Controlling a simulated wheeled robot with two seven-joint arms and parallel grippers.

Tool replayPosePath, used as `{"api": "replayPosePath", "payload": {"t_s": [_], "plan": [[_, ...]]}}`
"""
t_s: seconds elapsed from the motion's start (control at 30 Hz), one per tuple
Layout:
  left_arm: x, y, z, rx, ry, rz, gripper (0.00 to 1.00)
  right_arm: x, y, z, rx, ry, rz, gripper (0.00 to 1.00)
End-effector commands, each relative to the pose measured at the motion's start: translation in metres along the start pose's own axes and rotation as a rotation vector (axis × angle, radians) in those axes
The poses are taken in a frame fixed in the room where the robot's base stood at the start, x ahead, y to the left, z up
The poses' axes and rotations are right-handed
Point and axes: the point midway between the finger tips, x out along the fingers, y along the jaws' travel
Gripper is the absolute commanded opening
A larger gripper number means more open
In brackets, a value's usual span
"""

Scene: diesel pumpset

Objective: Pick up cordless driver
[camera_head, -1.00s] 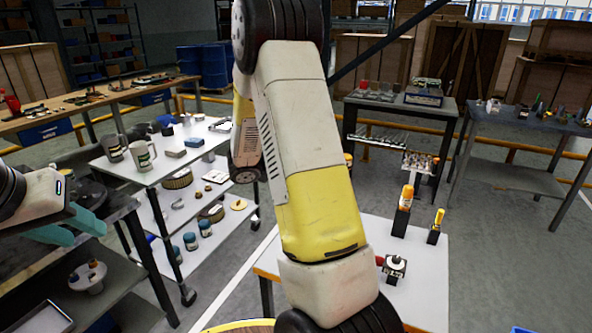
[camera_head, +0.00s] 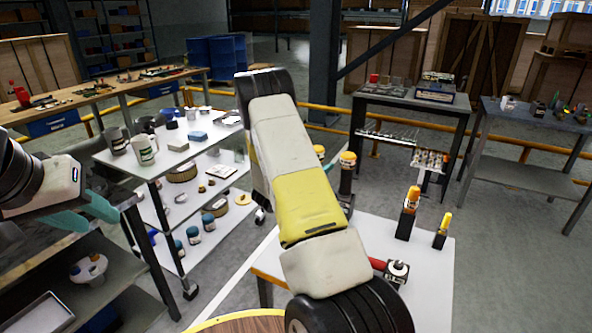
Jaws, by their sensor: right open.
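Several upright tools with yellow or orange tops and dark lower parts stand at the white table (camera_head: 425,285) on the right. One tool (camera_head: 409,213) and a smaller one (camera_head: 442,231) stand on its far part. Another yellow-topped tool (camera_head: 347,172) stands further back, partly hidden by my right arm. I cannot tell which one is the cordless driver. My left gripper (camera_head: 88,213), with teal fingers, is at the left edge, far from these tools; its jaw opening is unclear.
A red-and-black item (camera_head: 396,270) lies on the white table beside my right arm. A round wooden top with a yellow rim (camera_head: 215,319) is at the bottom. A shelf cart (camera_head: 170,160) with mugs and jars stands at left. Grey floor lies beyond the white table.

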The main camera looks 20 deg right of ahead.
Motion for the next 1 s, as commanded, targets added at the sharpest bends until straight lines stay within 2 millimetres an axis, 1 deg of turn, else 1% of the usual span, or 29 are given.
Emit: {"api": "replayPosePath", "payload": {"t_s": [0.03, 0.13, 0.37, 0.4, 0.47, 0.5, 0.57, 0.7, 1.0], "plan": [[0.000, 0.000, 0.000, 0.000, 0.000, 0.000, 0.36, 0.008, -0.001, 0.000, 0.001, 0.000, -0.002, 0.61], [0.000, 0.000, 0.000, 0.000, 0.000, 0.000, 0.36, 0.016, 0.000, -0.001, 0.000, 0.001, 0.000, 0.61], [0.000, 0.000, 0.000, 0.000, 0.000, 0.000, 0.36, 0.018, 0.000, -0.001, -0.001, 0.002, 0.000, 0.61], [0.000, 0.000, 0.000, 0.000, 0.000, 0.000, 0.36, 0.018, 0.000, -0.001, -0.001, 0.002, 0.000, 0.59], [0.000, 0.000, 0.000, 0.000, 0.000, 0.000, 0.36, 0.018, 0.000, -0.001, 0.000, 0.001, 0.000, 0.48], [0.000, 0.000, 0.000, 0.000, 0.000, 0.000, 0.36, 0.018, 0.000, -0.001, 0.000, 0.001, 0.000, 0.40], [0.000, 0.000, 0.000, 0.000, 0.000, 0.000, 0.36, 0.018, 0.000, 0.000, 0.000, 0.001, 0.000, 0.28], [0.000, 0.000, 0.000, 0.000, 0.000, 0.000, 0.36, 0.018, 0.000, 0.000, 0.000, 0.001, 0.000, 0.00], [0.000, 0.000, 0.000, 0.000, 0.000, 0.000, 0.36, 0.018, 0.000, 0.000, 0.000, 0.001, 0.000, 0.00]]}}
